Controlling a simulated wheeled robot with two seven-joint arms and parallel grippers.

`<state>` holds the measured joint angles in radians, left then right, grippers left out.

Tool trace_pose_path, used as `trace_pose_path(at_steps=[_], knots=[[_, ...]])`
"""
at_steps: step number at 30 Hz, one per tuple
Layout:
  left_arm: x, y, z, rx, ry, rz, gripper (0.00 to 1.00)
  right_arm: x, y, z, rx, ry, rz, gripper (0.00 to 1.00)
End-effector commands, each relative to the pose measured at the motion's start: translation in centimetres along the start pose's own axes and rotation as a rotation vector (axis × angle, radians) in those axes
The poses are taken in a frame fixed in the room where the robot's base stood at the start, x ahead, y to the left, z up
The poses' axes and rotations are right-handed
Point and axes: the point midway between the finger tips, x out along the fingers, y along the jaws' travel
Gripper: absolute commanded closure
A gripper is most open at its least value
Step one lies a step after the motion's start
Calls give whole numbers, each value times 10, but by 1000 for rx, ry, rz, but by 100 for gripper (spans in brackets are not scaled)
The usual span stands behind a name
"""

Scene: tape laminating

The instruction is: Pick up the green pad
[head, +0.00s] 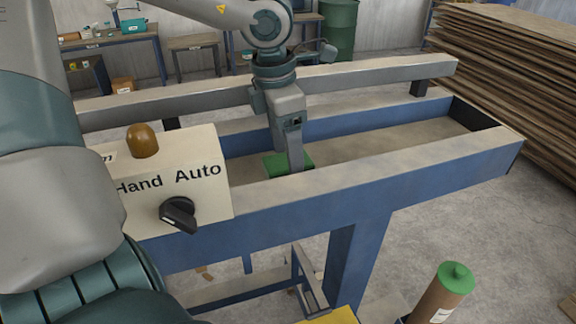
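The green pad (274,165) is a small green block lying in the trough of the blue-framed machine, near its middle. My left gripper (293,165) points straight down at it, and its finger crosses in front of the pad, hiding part of it. The fingers line up in this view, so I cannot tell whether they are open or shut on the pad. The pad appears to sit low in the trough. My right gripper is not in view.
The trough has a blue-sided front rail (400,178) and a raised grey rail (350,78) behind. A control box (205,200) with a black knob and amber lamp stands left. A green-capped brown cylinder (437,300) is at front right. Stacked boards (520,60) stand at back right.

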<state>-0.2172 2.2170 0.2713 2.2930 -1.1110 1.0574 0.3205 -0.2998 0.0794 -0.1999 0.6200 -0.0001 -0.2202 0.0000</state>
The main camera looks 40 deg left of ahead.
Motion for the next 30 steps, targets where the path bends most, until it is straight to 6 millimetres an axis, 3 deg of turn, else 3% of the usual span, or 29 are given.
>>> trace_pose_path(at_steps=[2,3,8,22,30], knots=[[0,0,0,0,0,0,31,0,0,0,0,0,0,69],[0,0,0,0,0,0,36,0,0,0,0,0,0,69],[0,0,0,0,0,0,74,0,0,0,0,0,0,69],[-7,1,2,1,-2,3,76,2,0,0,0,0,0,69],[-42,1,6,-2,-5,6,76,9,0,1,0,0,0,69]])
